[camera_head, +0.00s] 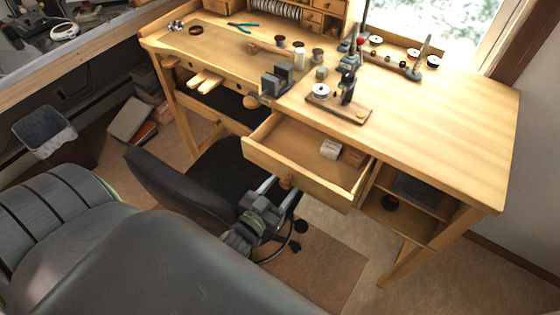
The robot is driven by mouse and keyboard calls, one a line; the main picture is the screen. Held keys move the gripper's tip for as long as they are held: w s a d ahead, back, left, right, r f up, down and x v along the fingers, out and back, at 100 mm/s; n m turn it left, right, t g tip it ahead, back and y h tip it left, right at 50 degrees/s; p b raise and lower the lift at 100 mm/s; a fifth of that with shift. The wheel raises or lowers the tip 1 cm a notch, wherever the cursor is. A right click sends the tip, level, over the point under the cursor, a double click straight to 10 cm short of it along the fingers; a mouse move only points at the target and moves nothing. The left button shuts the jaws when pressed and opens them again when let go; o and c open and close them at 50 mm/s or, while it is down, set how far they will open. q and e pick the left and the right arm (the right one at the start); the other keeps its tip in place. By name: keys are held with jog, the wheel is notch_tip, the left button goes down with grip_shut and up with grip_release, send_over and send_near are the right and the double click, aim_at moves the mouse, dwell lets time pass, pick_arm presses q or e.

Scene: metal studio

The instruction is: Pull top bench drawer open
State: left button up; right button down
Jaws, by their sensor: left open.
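The top bench drawer (300,177) is pulled out from under the wooden workbench (440,140), with its inside showing. A small pale box and a brown block lie in its right part. A round wooden knob (286,182) sits on the drawer front. My left gripper (279,186) is open at the drawer front, with its fingers around or beside the knob; I cannot tell if they touch it. My right gripper is not in view.
A black chair (180,185) stands close left of the gripper, under the bench. Open shelves (405,208) are right of the drawer. Small tools, spools and a vise (277,80) stand on the bench top. A bin (45,130) stands at the left.

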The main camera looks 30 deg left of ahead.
pick_arm(q)
notch_tip(320, 180, up, 10)
jog(key=p, duration=0.7)
